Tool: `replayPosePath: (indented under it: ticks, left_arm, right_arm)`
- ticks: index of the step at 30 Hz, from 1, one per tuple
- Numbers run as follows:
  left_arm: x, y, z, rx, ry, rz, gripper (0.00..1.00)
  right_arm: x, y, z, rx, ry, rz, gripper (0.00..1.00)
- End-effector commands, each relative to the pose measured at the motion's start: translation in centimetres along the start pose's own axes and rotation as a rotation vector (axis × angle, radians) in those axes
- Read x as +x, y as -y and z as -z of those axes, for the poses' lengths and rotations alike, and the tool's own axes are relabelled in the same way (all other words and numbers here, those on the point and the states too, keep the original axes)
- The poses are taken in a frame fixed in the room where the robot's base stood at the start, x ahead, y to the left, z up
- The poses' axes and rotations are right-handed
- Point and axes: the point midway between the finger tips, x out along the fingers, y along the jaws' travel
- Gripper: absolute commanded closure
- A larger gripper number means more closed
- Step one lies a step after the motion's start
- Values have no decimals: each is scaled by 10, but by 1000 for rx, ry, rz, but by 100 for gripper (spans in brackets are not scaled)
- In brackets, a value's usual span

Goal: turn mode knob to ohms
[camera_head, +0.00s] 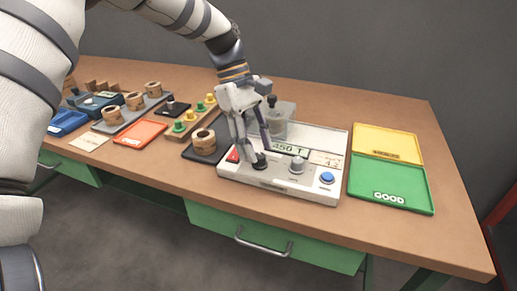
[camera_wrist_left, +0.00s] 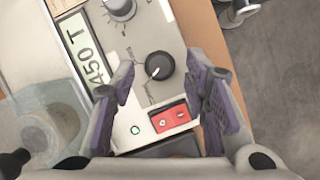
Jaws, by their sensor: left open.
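The meter (camera_head: 280,188) is a pale box on the bench with a display reading 450 T (camera_head: 290,149). Its black mode knob (camera_head: 260,162) sits near the front edge, below my left gripper (camera_head: 252,152). In the left wrist view the black knob (camera_wrist_left: 159,65) has a white pointer mark and small marks around it, too small to read. My left gripper (camera_wrist_left: 160,80) is open, with its purple-padded fingers on either side of the knob in that view. I cannot tell whether they touch it. My right gripper is not in view.
A grey knob (camera_head: 297,166) and a blue button (camera_head: 327,177) lie right of the black knob. A red switch (camera_wrist_left: 172,117) is close by. A clear-covered fixture (camera_head: 283,112) stands behind. Green (camera_head: 385,183) and yellow (camera_head: 388,143) trays are right; coils (camera_head: 203,142) are left.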

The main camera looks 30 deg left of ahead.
Motion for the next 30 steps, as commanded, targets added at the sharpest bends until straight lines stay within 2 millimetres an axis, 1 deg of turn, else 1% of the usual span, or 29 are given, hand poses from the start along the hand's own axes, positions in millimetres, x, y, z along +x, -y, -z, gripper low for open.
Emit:
replayPosePath:
  ticks: [1, 4, 12, 13, 14, 15, 18, 25, 30]
  left_arm:
    - [7, 0, 0, 0, 1, 2, 58]
    - [16, 0, 0, 0, -1, 0, 58]
    - [18, 0, 0, 0, -1, -1, 58]
    - [18, 0, 0, 0, -1, -1, 63]
    - [18, 0, 0, 0, -1, -1, 70]
    - [18, 0, 0, 0, -1, -1, 79]
    - [18, 0, 0, 0, -1, -1, 100]
    - [18, 0, 0, 6, -1, 2, 100]
    - [18, -1, 0, 47, -2, 19, 100]
  right_arm:
    - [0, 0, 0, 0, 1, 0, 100]
    - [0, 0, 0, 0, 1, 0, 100]
    - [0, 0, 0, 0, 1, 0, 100]
    - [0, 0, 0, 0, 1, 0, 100]
    - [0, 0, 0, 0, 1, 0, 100]
    - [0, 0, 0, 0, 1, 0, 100]
    - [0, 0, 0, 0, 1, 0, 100]
    - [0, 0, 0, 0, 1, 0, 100]
    - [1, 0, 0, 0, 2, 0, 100]
